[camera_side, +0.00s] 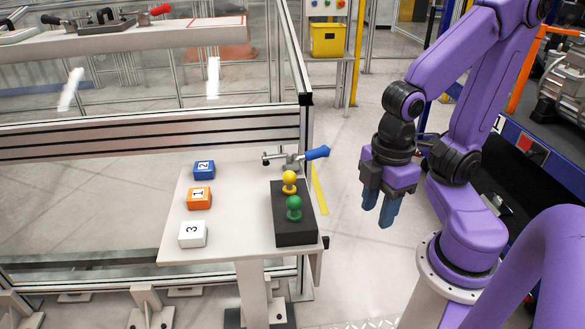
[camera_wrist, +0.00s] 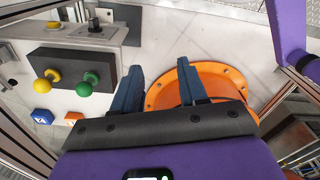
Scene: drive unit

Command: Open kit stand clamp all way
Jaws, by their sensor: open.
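The kit stand clamp (camera_side: 292,160) is a small metal toggle clamp at the back right of the light kit stand (camera_side: 225,225). Its blue handle (camera_side: 316,153) points right and slightly up, and its metal arm with a dark tip reaches left. My gripper (camera_side: 379,207) hangs to the right of the stand, apart from the clamp, fingers pointing down. It is open and empty in the wrist view (camera_wrist: 160,88).
A black block (camera_side: 295,226) with a yellow knob (camera_side: 289,180) and a green knob (camera_side: 294,206) stands in front of the clamp. Blue (camera_side: 204,170), orange (camera_side: 199,198) and white (camera_side: 192,234) numbered blocks lie left. A framed fence (camera_side: 150,130) runs behind.

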